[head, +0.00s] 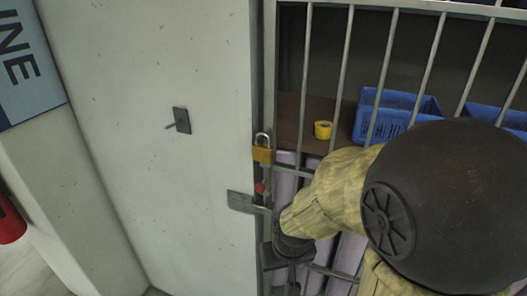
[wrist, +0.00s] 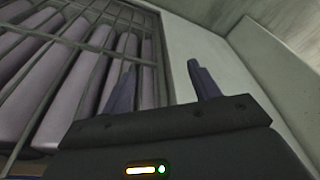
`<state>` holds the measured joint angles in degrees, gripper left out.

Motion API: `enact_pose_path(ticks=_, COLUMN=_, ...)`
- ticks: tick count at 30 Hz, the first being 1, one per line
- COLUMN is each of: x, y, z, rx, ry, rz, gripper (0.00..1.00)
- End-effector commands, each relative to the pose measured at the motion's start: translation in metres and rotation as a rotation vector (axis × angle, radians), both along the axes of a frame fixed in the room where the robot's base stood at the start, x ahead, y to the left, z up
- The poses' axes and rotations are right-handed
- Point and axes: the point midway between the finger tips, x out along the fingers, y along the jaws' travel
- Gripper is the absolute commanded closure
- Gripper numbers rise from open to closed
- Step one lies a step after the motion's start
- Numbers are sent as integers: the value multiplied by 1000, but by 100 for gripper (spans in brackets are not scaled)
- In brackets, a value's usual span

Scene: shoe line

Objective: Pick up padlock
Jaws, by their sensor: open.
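The padlock (head: 262,153) has a brass-coloured body and a silver shackle. In the head view it hangs upright at the edge of the barred gate, beside the pale wall, above a metal latch plate (head: 241,202) and a small red knob (head: 260,188). My gripper (wrist: 160,82) shows in the wrist view with its two dark fingers apart and nothing between them. In the head view my arm reaches down to the gate below and right of the padlock, and the fingertips are hard to make out there. The padlock is not visible in the wrist view.
The gate's bars (head: 343,75) stand in front of a shelf with a yellow tape roll (head: 323,130) and blue crates (head: 398,103). A dark hook plate (head: 181,121) is on the wall (head: 150,60). A red object (head: 10,222) is at far left.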

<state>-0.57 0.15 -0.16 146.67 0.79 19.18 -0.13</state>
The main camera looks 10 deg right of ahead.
Motion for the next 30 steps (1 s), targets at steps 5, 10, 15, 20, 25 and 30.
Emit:
enact_pose_path(ticks=5, x=27, y=30, z=10, rx=54, ry=-104, rz=-13, gripper=25)
enact_pose_path(ticks=10, x=71, y=70, z=29, rx=116, ry=-302, rz=-83, gripper=25)
enact_pose_path(ticks=15, x=105, y=97, z=54, rx=113, ry=-514, rz=-187, gripper=25)
enact_pose_path(ticks=20, x=120, y=109, z=81, rx=41, ry=-711, rz=-292, gripper=25)
enact_pose_path(ticks=25, x=116, y=112, z=116, rx=-98, ry=-918, rz=-398, gripper=25)
enact_pose_path(ticks=30, x=92, y=111, z=156, rx=-277, ry=-1112, rz=-486, gripper=25)
